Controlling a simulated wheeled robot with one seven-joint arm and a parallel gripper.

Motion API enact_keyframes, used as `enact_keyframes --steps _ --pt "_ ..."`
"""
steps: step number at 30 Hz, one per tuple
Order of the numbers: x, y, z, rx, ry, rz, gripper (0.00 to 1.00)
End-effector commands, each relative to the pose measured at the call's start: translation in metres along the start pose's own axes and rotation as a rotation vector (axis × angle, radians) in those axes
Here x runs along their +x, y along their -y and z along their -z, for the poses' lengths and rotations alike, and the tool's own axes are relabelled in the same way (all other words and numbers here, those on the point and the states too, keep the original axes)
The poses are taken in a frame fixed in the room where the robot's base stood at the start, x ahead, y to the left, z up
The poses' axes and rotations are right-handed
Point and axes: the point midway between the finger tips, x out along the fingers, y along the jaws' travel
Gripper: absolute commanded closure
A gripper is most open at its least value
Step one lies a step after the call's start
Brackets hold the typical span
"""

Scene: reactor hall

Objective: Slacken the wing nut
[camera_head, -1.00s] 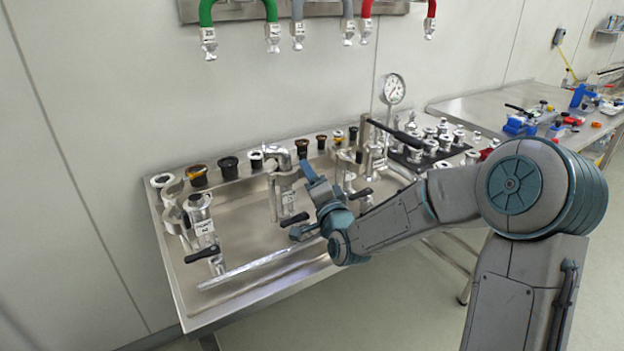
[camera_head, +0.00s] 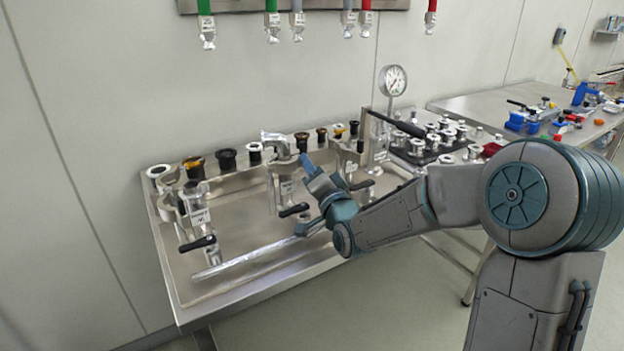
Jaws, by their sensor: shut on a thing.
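A metal clamp fitting (camera_head: 284,176) with a white label and a black lever handle (camera_head: 293,210) stands upright at the middle of the steel tray bench (camera_head: 230,246). My gripper (camera_head: 304,160) reaches in from the right, its blue-grey fingers at the upper right side of this fitting. It is shut on a small part there, which appears to be the wing nut. The wing nut itself is too small and too covered by the fingers to make out.
A similar labelled fitting (camera_head: 198,215) with a black handle stands at the left. Several dark and amber caps line the tray's back edge. A pressure gauge (camera_head: 393,80) rises behind at the right, near a long black lever (camera_head: 397,124).

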Motion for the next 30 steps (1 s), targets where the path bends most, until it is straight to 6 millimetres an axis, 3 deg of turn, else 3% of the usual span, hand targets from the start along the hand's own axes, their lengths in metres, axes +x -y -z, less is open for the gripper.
enact_keyframes --steps 12,13,15,25,30 --pt "0.000 0.000 0.000 -0.026 0.003 0.004 0.84" --pt "0.000 0.000 0.000 -0.026 0.003 0.004 0.53" --pt "0.000 0.000 0.000 -0.025 0.003 0.004 0.39" --pt "-0.003 0.000 0.000 -0.025 0.002 0.004 0.39" --pt "-0.023 -0.001 0.000 -0.028 0.003 0.003 0.39"
